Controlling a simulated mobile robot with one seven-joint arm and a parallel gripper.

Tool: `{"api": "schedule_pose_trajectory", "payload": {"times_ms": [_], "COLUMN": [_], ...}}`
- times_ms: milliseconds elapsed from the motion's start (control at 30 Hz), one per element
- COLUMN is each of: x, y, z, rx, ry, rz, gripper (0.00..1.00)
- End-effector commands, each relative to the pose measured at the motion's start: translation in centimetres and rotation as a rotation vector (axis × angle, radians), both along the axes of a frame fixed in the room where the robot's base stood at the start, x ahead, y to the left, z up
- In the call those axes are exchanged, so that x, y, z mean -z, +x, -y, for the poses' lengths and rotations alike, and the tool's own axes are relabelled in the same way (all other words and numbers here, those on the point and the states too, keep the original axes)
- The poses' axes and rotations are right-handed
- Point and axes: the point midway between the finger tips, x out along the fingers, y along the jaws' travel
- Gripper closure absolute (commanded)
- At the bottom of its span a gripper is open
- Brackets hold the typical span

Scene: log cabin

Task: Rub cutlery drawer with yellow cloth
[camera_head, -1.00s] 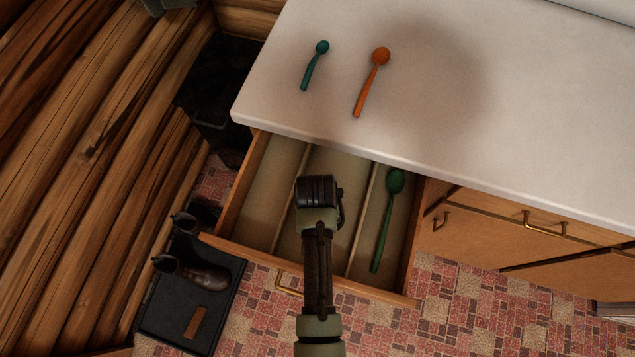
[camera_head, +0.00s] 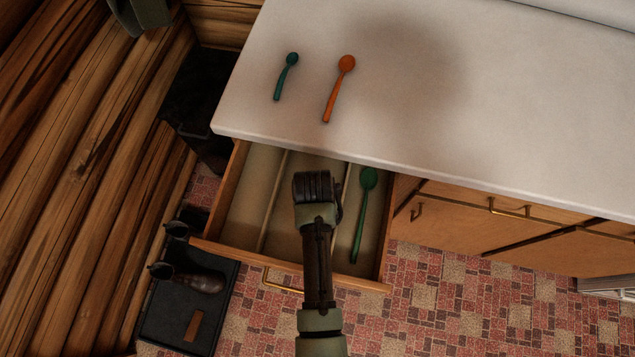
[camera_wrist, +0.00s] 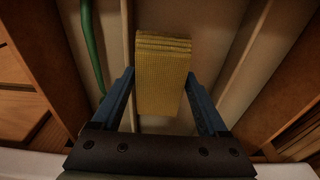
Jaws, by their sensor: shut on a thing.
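The open cutlery drawer (camera_head: 250,205) juts out below the counter and has long compartments. A green spoon (camera_head: 364,215) lies in its right compartment and shows at the left of the wrist view (camera_wrist: 92,45). In the wrist view, my gripper (camera_wrist: 163,95) is shut on the folded yellow cloth (camera_wrist: 160,85), with a blue finger on each side. The cloth is over the middle compartment; I cannot tell whether it touches the drawer floor. In the head view my arm hides the cloth and fingertips.
A teal spoon (camera_head: 286,76) and an orange spoon (camera_head: 339,88) lie on the white counter (camera_head: 480,120) above the drawer. Boots (camera_head: 190,277) stand on a dark mat at the lower left. A log wall (camera_head: 80,180) is at the left.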

Motion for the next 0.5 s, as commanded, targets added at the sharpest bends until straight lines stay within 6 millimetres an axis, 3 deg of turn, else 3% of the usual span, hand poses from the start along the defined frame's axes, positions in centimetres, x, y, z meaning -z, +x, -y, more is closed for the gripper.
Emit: {"api": "schedule_pose_trajectory", "payload": {"times_ms": [200,500], "x": [-2.4,-2.7], "y": [0.4,0.5], "z": [0.1,0.1], "rx": [0.0,-0.001], "ry": [0.001,0.001], "rz": [0.001,0.0], "gripper": [0.75,0.75]}}
